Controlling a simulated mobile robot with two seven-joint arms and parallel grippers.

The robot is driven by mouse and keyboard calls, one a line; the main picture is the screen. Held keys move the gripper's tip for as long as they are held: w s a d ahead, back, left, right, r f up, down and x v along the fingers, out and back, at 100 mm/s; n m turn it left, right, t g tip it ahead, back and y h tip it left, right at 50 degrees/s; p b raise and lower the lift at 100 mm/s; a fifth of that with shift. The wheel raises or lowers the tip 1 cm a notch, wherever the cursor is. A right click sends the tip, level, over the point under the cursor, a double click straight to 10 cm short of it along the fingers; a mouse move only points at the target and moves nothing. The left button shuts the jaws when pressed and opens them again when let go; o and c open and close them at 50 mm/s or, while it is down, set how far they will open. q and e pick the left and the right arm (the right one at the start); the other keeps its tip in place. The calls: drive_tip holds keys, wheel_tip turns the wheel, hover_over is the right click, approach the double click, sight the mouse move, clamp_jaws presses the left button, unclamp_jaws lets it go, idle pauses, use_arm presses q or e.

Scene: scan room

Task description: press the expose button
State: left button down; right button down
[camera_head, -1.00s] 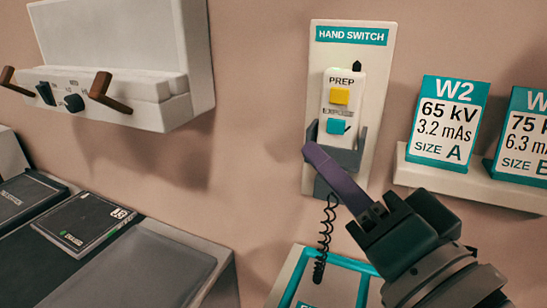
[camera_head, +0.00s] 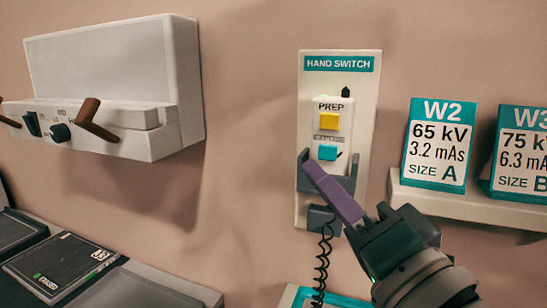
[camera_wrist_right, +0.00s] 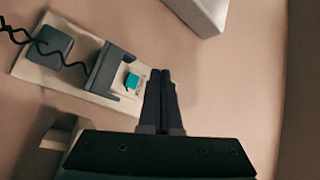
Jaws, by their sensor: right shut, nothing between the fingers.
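The hand switch panel (camera_head: 369,110) is on the wall, with a white handset in a grey holder (camera_head: 348,183). The handset carries a yellow PREP button (camera_head: 329,121) and, below it, the teal expose button (camera_head: 327,153). My right gripper (camera_head: 312,168) is shut and empty, its purple fingers pointing up and left, with the tips just below the expose button in the head view. In the right wrist view the teal button (camera_wrist_right: 132,81) shows left of the shut fingers (camera_wrist_right: 161,75), with a gap in the picture. I cannot tell whether they touch. My left gripper is out of view.
A shelf (camera_head: 450,203) with the W2 card (camera_head: 439,142) and a second card stands right of the panel. A coiled cord (camera_head: 322,262) hangs below the handset. A white wall unit (camera_head: 112,60) with brown handles is at the left.

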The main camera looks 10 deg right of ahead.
sight(319, 148)
drive_tip(key=shift+w+d+b, duration=0.25)
drive_tip(key=shift+w+d, duration=0.25)
drive_tip(key=shift+w, duration=0.25)
drive_tip(key=shift+w+d+b, duration=0.3)
drive_tip(key=shift+w+d, duration=0.15)
drive_tip(key=shift+w, duration=0.25)
drive_tip(key=shift+w+d+b, duration=0.25)
drive_tip(key=shift+w+d, duration=0.25)
drive_tip(key=shift+w, duration=0.25)
idle(0.4)
drive_tip(key=shift+w+d, duration=0.25)
drive_tip(key=shift+w, duration=0.1)
drive_tip(key=shift+w+d+b, duration=0.25)
drive_tip(key=shift+w+b, duration=0.1)
idle(0.7)
idle(0.3)
drive_tip(key=shift+s+a+p, duration=0.4)
drive_tip(key=shift+s+p, duration=0.15)
drive_tip(key=shift+s, duration=0.05)
drive_tip(key=shift+s+a, duration=0.1)
drive_tip(key=shift+s, duration=0.05)
